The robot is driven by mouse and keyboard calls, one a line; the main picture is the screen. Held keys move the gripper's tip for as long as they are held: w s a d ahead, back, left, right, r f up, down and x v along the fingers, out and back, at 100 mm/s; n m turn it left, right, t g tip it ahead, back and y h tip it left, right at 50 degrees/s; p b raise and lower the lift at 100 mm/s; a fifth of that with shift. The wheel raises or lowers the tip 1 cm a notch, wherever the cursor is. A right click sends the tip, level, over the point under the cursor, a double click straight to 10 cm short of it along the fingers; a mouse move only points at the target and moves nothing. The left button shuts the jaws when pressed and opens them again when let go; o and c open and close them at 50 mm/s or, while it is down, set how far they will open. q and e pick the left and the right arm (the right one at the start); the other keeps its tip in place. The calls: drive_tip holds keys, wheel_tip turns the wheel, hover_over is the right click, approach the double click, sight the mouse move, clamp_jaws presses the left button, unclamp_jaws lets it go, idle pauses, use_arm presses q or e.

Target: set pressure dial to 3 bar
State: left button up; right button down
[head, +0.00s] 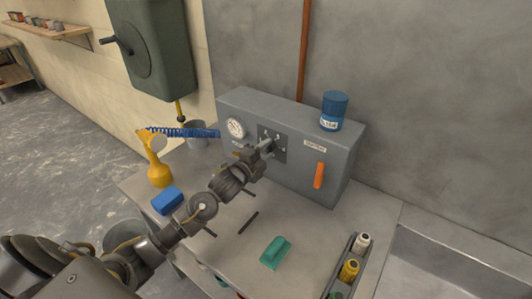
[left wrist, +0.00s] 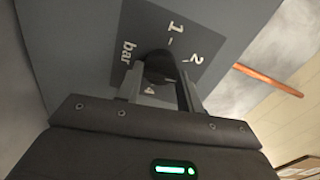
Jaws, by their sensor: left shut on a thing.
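The pressure dial is a dark round knob (left wrist: 158,66) on a dark plate (head: 281,156) on the front of a grey box (head: 305,175). In the left wrist view the plate carries the marks 1, 2, 4 and "bar". The 3 is not visible, and I cannot tell where the knob's pointer stands. My left gripper (head: 267,147) is at the plate, shut on the knob, with one finger on each side of it in the left wrist view (left wrist: 160,76). In the head view the gripper largely hides the knob. My right gripper is not in view.
The box also bears a white round gauge (head: 235,128), an orange handle (head: 319,175) and a blue can (head: 333,110) on top.

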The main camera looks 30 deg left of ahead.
use_arm(q)
drive_tip(key=m+b, duration=0.1)
drive_tip(key=m, duration=0.3)
drive_tip(key=shift+f+b, duration=0.2)
drive_tip(key=shift+b, duration=0.1)
drive_tip(key=shift+m+b, duration=0.55)
drive_tip(key=shift+m, duration=1.05)
drive_tip(key=o, duration=1)
